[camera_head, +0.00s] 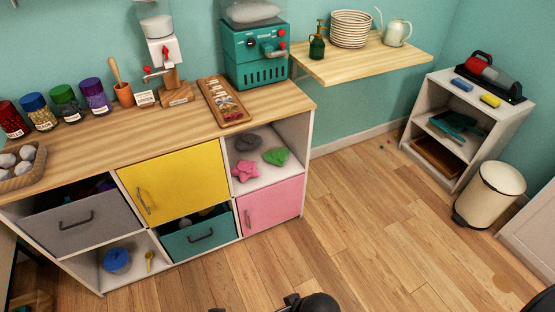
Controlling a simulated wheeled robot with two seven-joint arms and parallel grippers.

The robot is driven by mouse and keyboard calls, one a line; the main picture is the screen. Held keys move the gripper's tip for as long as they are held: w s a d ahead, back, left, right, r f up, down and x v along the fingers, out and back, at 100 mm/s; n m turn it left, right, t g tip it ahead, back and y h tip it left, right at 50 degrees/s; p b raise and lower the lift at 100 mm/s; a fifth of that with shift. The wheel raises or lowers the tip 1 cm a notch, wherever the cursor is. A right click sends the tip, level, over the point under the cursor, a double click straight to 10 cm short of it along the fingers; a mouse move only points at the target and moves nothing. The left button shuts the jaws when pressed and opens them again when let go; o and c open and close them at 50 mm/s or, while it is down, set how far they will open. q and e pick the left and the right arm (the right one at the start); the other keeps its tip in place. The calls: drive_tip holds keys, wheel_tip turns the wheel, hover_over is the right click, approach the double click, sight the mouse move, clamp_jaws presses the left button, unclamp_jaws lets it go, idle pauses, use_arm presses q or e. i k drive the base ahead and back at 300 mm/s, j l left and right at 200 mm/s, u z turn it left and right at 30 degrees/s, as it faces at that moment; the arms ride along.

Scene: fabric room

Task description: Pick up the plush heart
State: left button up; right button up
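An open upper-right compartment of the cabinet holds three small plush-like shapes. The green one (275,156) is at the right and looks the most like a heart, though its outline is small and hard to read. A pink, star-like one (245,171) lies in front at the left. A grey rounded one (247,142) lies behind. Neither gripper can be made out; only dark parts, which seem to be mine, show at the bottom edge and bottom right corner.
The wooden-topped cabinet (120,145) has a yellow door (178,180), a pink door (270,204) and a teal drawer (198,238), which looks partly open. A white shelf (418,110) and cream bin (490,193) stand at right. The floor (370,225) between is clear.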

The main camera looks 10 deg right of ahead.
sight(280, 160)
drive_tip(key=i+j+z, duration=0.2)
drive_tip(key=z, duration=0.2)
drive_tip(key=i+j+z, duration=0.55)
drive_tip(key=z, duration=0.3)
drive_tip(key=j, duration=0.1)
